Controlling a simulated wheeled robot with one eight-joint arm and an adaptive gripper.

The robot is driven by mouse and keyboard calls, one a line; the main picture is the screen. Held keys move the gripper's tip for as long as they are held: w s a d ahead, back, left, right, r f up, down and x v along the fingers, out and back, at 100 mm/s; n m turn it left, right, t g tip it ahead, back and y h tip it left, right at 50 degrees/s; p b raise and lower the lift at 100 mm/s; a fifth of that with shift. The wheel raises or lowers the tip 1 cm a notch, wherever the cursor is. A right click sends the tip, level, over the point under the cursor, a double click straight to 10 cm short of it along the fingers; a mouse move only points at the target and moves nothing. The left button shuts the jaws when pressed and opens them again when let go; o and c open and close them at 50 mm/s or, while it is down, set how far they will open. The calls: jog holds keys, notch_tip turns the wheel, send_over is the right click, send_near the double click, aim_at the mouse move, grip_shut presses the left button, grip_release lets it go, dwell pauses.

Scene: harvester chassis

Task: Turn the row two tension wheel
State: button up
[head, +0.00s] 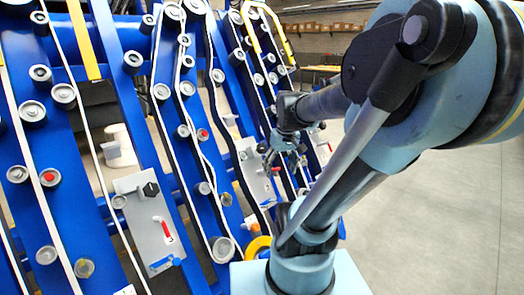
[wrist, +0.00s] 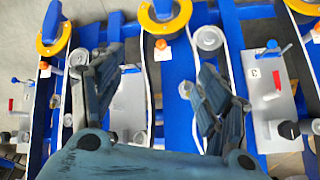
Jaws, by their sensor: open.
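My gripper (head: 284,163) is open and hangs in front of the blue row units in the head view. In the wrist view my gripper (wrist: 160,75) has its fingers wide apart with nothing between them. A pale control plate (wrist: 130,105) lies behind the left finger, which hides part of it and any number on it. The plate marked 3 (wrist: 258,80) is right of the right finger, with a red lever (wrist: 271,96) and a black knob (wrist: 288,130). I cannot tell which wheel is the row two tension wheel.
In the head view a nearer plate (head: 140,240) carries a black hex knob (head: 151,189) and a red lever (head: 168,230). White and black belts run over several grey rollers. Yellow rings (wrist: 165,22) top the blue bars. Open floor (head: 430,220) is at the right.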

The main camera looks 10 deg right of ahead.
jog(key=w+r+n, duration=0.2)
jog(key=w+r, duration=0.1)
jog(key=w, duration=0.7)
jog(key=w+r+n, duration=0.1)
jog(key=w+r, duration=0.2)
jog(key=w, duration=0.7)
jog(key=n+t+y, duration=0.1)
jog(key=n+t, duration=0.1)
jog(key=n, duration=0.1)
send_near(263, 146)
jog(key=x, duration=1)
jog(key=shift+a+f, duration=0.15)
jog(key=shift+f, duration=0.25)
jog(key=c, duration=1.1)
jog(key=shift+o, duration=0.2)
jog(key=shift+a, duration=0.15)
jog(key=shift+g, duration=0.3)
